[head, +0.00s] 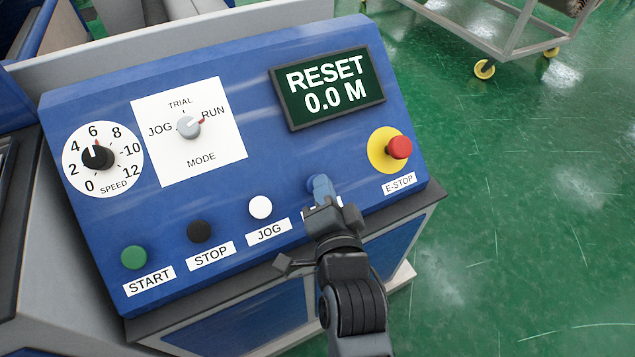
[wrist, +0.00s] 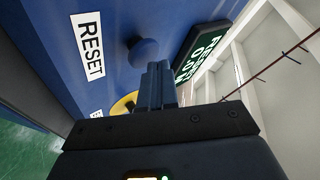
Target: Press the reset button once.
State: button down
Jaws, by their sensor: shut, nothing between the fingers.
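The reset button is a blue round knob (wrist: 143,52) on the blue sloped panel, beside the white RESET label (wrist: 89,46) in the wrist view. My gripper is shut and empty. In the wrist view its fingertips (wrist: 158,66) are close to the button, just beside it in the picture. I cannot tell whether they touch it. The dark green display (head: 328,87) reads RESET 0.0 M.
The white JOG button (head: 260,207), black STOP button (head: 199,231) and green START button (head: 134,257) lie left of my gripper. The red E-STOP (head: 398,147) on its yellow disc is close on the right. The mode switch (head: 188,127) points to RUN.

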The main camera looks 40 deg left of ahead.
jog(key=shift+w+a+f+b, duration=0.15)
jog(key=shift+a+f+b, duration=0.35)
jog(key=shift+f+b, duration=0.15)
dwell(1.1)
jog(key=shift+r, duration=0.1)
jog(key=shift+s+d+r+p, duration=0.3)
jog(key=shift+d+r+p, duration=0.55)
jog(key=shift+p, duration=0.45)
jog(key=d+r+p, duration=0.1)
jog(key=r+p, duration=0.1)
jog(key=s+d+r+p, duration=0.1)
jog(key=r+p, duration=0.1)
jog(key=shift+s+d, duration=0.1)
jog(key=shift+d, duration=0.3)
